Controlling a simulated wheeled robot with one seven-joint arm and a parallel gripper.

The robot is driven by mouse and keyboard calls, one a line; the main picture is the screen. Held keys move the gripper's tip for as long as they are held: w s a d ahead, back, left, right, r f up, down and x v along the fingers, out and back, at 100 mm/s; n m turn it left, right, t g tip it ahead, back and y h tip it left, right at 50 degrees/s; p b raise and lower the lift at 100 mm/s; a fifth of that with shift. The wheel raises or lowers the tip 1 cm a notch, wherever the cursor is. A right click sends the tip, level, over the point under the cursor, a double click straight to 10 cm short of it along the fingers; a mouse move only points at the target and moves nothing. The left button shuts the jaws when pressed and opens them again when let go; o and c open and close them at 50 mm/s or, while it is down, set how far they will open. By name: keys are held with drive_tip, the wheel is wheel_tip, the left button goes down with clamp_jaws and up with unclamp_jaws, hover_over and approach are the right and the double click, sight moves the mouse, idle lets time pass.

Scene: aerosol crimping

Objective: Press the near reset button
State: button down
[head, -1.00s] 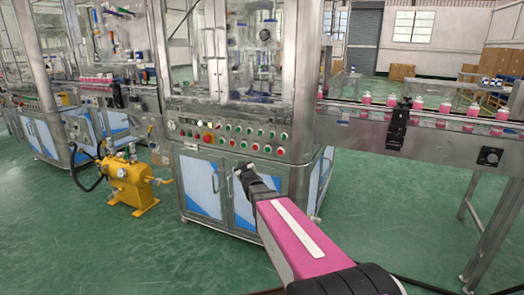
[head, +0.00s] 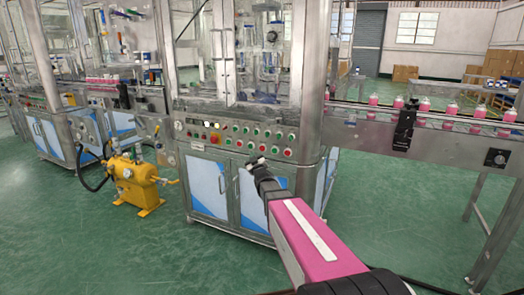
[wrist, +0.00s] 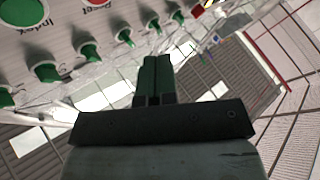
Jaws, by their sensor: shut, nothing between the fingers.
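My gripper (head: 257,162) is shut and empty, just below the lower edge of the machine's control panel (head: 190,141) in the head view. In the wrist view its closed fingers (wrist: 155,65) point up toward the panel. There a red button (wrist: 97,3) with a label that seems to read "reset" is cut by the top edge, up and left of the fingertips. Beside it is a large green button (wrist: 22,12) labelled "Index". The fingers look apart from both. In the head view the panel labels are too small to read, so I cannot tell which button is the near reset.
A row of green knobs (wrist: 88,52) sticks out of the panel near the fingers. Blue-and-white cabinet doors (head: 207,185) lie under the panel. A conveyor (head: 365,135) with pink cans runs to the right. A yellow pump (head: 135,183) stands on the floor at left.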

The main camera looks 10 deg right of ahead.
sight(260, 150)
drive_tip(key=shift+w+d, duration=0.65)
drive_tip(key=shift+w, duration=0.25)
drive_tip(key=shift+w+d, duration=0.65)
drive_tip(key=shift+w, duration=0.3)
drive_tip(key=shift+w+d, duration=0.65)
drive_tip(key=shift+w, duration=0.25)
drive_tip(key=shift+w+d, duration=0.1)
drive_tip(key=shift+w, duration=0.05)
drive_tip(key=shift+w+d, duration=0.15)
drive_tip(key=shift+w, duration=0.05)
drive_tip(key=shift+w+d, duration=0.2)
drive_tip(key=shift+w, duration=0.15)
idle(0.7)
drive_tip(key=shift+s, duration=0.15)
drive_tip(key=shift+s+a, duration=0.5)
drive_tip(key=shift+s, duration=0.05)
idle(0.4)
drive_tip(key=s+a, duration=0.1)
drive_tip(key=s, duration=0.1)
drive_tip(key=s+a, duration=0.2)
idle(0.4)
